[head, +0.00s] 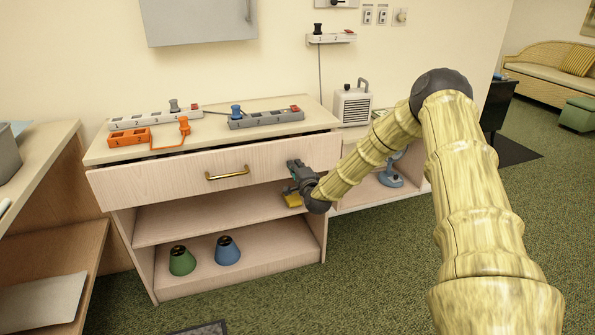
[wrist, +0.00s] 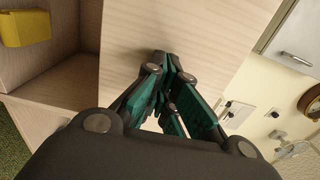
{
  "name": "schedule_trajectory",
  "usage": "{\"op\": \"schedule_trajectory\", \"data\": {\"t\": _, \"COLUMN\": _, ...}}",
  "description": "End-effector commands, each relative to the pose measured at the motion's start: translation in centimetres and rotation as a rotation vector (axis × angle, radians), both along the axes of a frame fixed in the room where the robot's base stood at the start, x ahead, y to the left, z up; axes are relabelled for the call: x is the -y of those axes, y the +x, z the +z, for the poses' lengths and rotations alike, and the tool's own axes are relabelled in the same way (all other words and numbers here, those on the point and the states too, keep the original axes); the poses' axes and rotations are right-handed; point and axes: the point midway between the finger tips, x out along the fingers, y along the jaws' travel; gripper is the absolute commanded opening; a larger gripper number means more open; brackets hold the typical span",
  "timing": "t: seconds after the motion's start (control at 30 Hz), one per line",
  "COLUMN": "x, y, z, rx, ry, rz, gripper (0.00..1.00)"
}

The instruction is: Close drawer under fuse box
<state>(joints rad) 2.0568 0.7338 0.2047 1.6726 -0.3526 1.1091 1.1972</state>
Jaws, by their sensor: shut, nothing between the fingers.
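The drawer (head: 150,182) has a pale wood front and a brass bar handle (head: 227,173). It sits under the grey fuse box (head: 198,20) on the wall and stands a little open, with a dark gap below the cabinet top. My gripper (head: 292,165) is shut and empty at the right part of the drawer front, right of the handle. In the wrist view, the closed fingertips (wrist: 172,62) are at or very close to the pale drawer front (wrist: 180,25); I cannot tell whether they touch. The fuse box also shows in the wrist view (wrist: 292,35).
Power strips (head: 265,118) and an orange strip (head: 130,138) lie on the cabinet top (head: 210,130). A yellow object (head: 292,200) lies on the shelf below my gripper.

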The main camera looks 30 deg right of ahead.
Motion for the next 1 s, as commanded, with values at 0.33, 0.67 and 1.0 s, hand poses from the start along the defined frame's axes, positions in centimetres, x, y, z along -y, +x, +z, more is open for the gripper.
{"op": "schedule_trajectory", "data": {"t": 0.33, "x": 0.1, "y": 0.2, "z": 0.0, "rx": 0.0, "ry": 0.0, "rz": 0.0, "gripper": 0.0}}
{"op": "schedule_trajectory", "data": {"t": 0.67, "x": 0.8, "y": 3.4, "z": -0.4, "rx": 0.003, "ry": -0.002, "rz": -0.001, "gripper": 0.0}}
{"op": "schedule_trajectory", "data": {"t": 1.0, "x": 1.4, "y": 6.1, "z": 0.0, "rx": 0.0, "ry": 0.0, "rz": -0.001, "gripper": 0.0}}
